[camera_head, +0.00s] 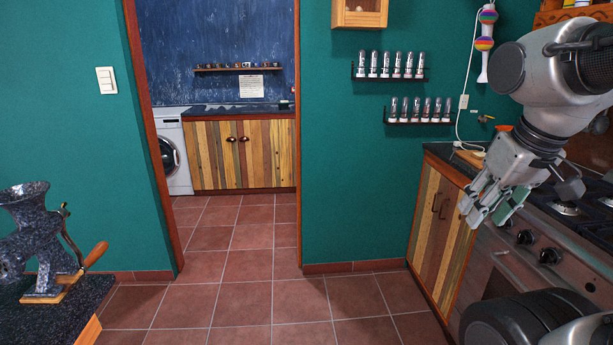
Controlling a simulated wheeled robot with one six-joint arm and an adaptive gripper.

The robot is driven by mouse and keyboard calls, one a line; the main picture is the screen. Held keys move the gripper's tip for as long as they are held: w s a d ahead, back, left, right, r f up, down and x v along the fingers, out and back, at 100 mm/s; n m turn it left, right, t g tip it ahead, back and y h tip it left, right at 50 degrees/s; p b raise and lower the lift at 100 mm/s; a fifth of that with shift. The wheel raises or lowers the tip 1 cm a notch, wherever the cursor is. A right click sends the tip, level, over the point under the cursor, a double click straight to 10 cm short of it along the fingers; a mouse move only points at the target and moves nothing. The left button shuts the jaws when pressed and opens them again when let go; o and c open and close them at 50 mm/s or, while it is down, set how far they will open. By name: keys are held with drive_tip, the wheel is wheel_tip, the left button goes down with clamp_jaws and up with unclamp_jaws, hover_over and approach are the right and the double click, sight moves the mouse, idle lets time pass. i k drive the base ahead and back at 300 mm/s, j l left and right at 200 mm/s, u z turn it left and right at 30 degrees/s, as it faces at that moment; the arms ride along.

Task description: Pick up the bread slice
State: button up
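I cannot make out a bread slice for certain. A small tan, flat thing (472,157) lies on the dark counter at the right, partly hidden behind my arm; I cannot tell whether it is bread or a board. My gripper (485,212) hangs at the right, pointing down and to the left, in front of the wooden cabinet and the stove. Its fingers show, with a greenish patch beside them. I see no bread in it, but the view does not show clearly how far apart the fingers are.
A stove (530,255) with knobs and burners stands at the right, next to a striped wooden cabinet (437,210). A dark grinder (40,235) stands on a counter at the lower left. The tiled floor (255,270) is clear through the doorway. Spice racks (390,77) hang on the green wall.

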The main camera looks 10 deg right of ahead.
sight(480, 156)
drive_tip(key=i+j, duration=0.15)
drive_tip(key=i, duration=0.95)
drive_tip(key=i+z, duration=0.4)
drive_tip(key=i, duration=0.2)
drive_tip(key=i+j+z, duration=0.2)
drive_tip(key=i+z, duration=0.25)
drive_tip(key=i, duration=0.15)
drive_tip(key=i+z, duration=0.35)
drive_tip(key=i+j+z, duration=0.2)
drive_tip(key=z, duration=0.2)
drive_tip(key=i+j+z, duration=0.35)
drive_tip(key=i+l, duration=0.05)
drive_tip(key=l, duration=0.05)
